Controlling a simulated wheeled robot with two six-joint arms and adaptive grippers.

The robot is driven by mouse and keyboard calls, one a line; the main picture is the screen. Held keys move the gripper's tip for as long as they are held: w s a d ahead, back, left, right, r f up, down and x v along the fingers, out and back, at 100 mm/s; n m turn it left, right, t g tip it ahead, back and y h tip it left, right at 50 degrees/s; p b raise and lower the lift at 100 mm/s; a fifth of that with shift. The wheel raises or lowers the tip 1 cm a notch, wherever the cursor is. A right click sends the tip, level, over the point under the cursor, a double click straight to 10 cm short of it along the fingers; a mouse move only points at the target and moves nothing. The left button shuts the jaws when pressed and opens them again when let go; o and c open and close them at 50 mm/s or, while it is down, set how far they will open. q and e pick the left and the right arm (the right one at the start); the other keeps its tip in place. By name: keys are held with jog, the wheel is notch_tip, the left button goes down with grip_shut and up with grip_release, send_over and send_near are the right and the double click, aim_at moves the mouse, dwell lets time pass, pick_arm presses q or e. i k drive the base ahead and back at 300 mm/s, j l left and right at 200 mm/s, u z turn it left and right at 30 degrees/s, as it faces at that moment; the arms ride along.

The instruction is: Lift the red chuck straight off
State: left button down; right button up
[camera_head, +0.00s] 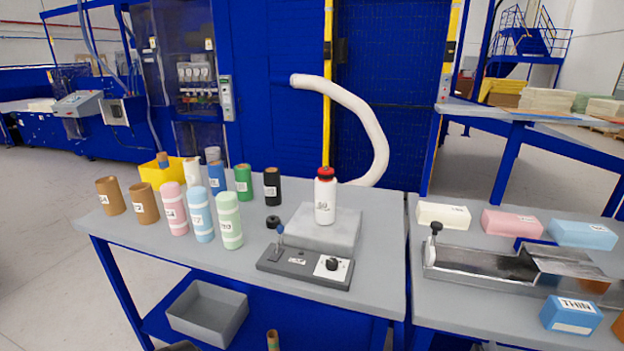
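The cylinder stands on a grey block (306,229) on the grey table. The red piece touches the cylinder's top, and a small dark part shows on it. Neither of my grippers is in view.
In front of the block is a dark control box (299,268) with a small lever and knob. Brown, pink, blue, mint, green and black rolls stand at left, with a yellow bin (161,171) behind. A pale curved hose (366,115) rises behind the block. A trough (478,262) and foam blocks lie on the right table.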

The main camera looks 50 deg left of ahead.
aim_at(322, 176)
jog(key=u, duration=1.45)
jog(key=i+j+z, duration=0.1)
jog(key=j, duration=0.3)
jog(key=i+j, duration=0.1)
jog(key=j, duration=0.35)
jog(key=i+j+z, duration=0.15)
jog(key=j, duration=0.7)
jog(key=i+z, duration=0.05)
